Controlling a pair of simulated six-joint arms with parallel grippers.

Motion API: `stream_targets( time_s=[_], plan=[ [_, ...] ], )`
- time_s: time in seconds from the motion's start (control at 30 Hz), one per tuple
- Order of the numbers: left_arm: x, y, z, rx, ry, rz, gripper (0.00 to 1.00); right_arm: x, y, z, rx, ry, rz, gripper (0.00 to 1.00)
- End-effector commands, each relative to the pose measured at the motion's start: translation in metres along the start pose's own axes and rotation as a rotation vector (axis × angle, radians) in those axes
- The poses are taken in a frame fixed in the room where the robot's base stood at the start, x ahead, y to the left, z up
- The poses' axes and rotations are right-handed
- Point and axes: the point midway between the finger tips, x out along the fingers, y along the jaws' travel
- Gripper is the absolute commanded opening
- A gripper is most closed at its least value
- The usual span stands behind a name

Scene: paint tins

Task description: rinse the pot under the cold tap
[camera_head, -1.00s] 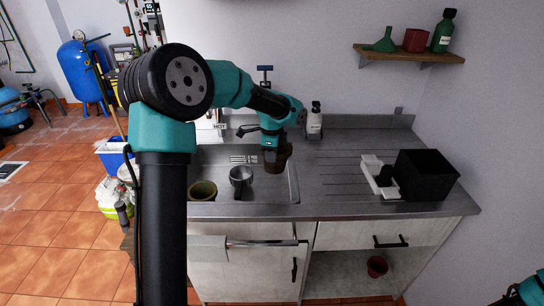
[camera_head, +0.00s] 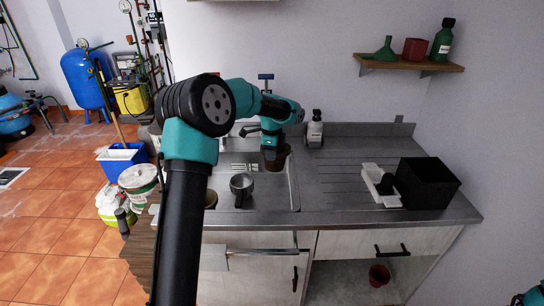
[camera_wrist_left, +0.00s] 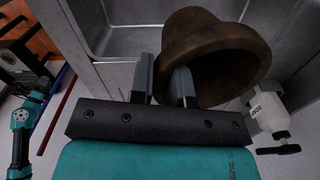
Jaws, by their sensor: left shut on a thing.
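My left gripper (camera_head: 272,147) reaches in from the left over the sink (camera_head: 295,190), pointing down. It is shut on the rim of a brown pot (camera_head: 278,158). The pot also shows large in the left wrist view (camera_wrist_left: 215,50), tilted, with one finger inside its mouth. A blue T-shaped handle (camera_head: 265,77) stands behind my arm near the wall, probably the cold tap's. The spout is hidden, and I see no water. My right gripper is out of view; only part of that arm shows.
A soap bottle (camera_head: 315,130) stands at the back of the counter. A white tray (camera_head: 379,186) and a black box (camera_head: 427,183) stand on the right. The ribbed drainboard (camera_head: 335,175) between is clear. Another pot (camera_head: 210,198) is mostly hidden by my arm.

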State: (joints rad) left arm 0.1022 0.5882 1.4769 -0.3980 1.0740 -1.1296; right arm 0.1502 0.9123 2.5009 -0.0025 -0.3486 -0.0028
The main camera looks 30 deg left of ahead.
Motion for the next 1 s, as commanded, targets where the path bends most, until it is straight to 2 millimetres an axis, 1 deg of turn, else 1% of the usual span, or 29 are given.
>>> stream_targets(
  time_s=[0.5,0.7,1.0],
  plan=[
    [0.008,-0.037,0.009,-0.001,0.0,0.0,0.0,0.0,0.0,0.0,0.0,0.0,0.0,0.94],
    [0.009,-0.043,0.01,0.0,0.0,0.0,0.0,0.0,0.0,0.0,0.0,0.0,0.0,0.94],
    [0.009,-0.043,0.01,0.001,0.0,0.0,0.0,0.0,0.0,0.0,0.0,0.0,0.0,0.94]
  ],
)
